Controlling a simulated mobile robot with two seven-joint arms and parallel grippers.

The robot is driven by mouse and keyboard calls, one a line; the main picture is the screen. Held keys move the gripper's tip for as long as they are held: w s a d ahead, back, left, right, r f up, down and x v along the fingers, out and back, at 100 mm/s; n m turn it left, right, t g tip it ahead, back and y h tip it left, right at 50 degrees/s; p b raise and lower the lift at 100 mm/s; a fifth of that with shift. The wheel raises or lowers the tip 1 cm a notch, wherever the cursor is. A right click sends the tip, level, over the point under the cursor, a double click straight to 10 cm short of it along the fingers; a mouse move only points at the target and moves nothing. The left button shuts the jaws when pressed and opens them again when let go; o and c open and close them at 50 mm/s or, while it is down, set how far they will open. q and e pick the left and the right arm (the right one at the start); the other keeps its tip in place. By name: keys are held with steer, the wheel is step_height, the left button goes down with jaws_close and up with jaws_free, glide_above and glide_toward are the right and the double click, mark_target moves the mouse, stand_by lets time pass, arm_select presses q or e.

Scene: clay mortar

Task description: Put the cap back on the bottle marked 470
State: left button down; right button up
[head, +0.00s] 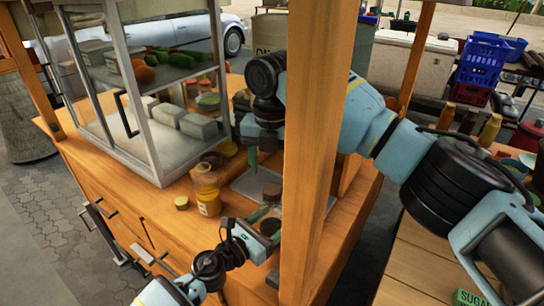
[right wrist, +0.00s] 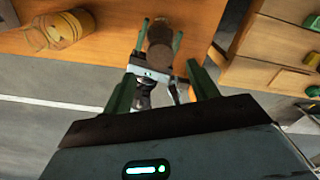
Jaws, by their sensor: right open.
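A clear bottle with a yellow label (head: 208,204) stands on the wooden counter; its marking is too small to read. It also shows in the right wrist view (right wrist: 64,28). A small yellowish cap (head: 182,202) lies on the counter to its left. My left gripper (head: 268,213) is shut around a brown-topped jar (head: 272,192), which shows between its green fingers in the right wrist view (right wrist: 160,50); any marking on it is hidden. My right gripper (head: 253,158) is open and empty, above the counter behind that jar. Its two fingers (right wrist: 160,92) point towards the left gripper.
A glass display case (head: 172,150) stands on the counter to the left. A wooden post (head: 308,150) rises in front of my right arm and hides part of the counter. More jars (head: 208,100) stand behind the case.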

mark_target(272, 189)
steer(key=shift+f, duration=3.05)
steer(key=c, duration=1)
steer(key=m, duration=0.5)
steer(key=shift+m, duration=0.3)
steer(key=shift+c, duration=0.2)
steer(key=m, duration=0.6)
steer(key=shift+m, duration=0.3)
steer(key=m, duration=0.4)
steer(key=shift+f+m, duration=0.1)
steer(key=shift+m, duration=0.3)
steer(key=m, duration=0.5)
steer(key=shift+m, duration=0.4)
